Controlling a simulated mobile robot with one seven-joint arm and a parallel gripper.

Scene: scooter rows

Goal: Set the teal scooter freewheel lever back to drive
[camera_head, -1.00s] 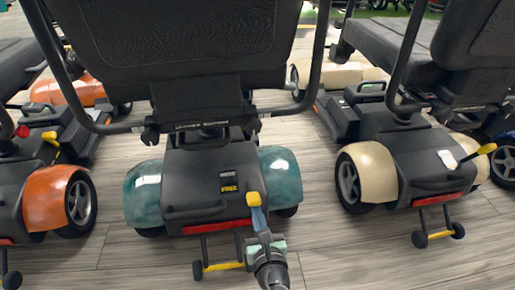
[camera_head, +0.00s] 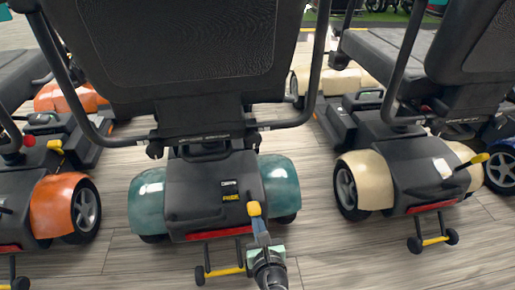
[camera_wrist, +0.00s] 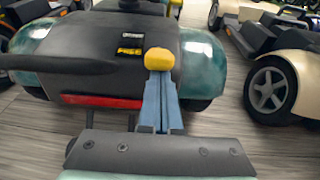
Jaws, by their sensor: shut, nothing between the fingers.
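The teal scooter (camera_head: 148,203) stands in the middle of the head view, its rear toward me; it also shows in the wrist view (camera_wrist: 205,62). Its freewheel lever has a yellow knob (camera_head: 254,208) at the right of the dark rear cover, above the red strip. In the wrist view the knob (camera_wrist: 158,59) is right at the tips of my gripper (camera_wrist: 158,92). My gripper (camera_head: 260,228) is shut, with its blue fingers together behind the knob and nothing between them.
A cream scooter (camera_head: 365,181) stands at the right, its yellow-tipped lever (camera_head: 478,160) sticking out. An orange scooter (camera_head: 60,205) stands at the left. The teal scooter's seat back (camera_head: 190,55) overhangs its rear. Yellow-barred anti-tip wheels (camera_head: 225,271) sit low behind it. Bare floor lies between the scooters.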

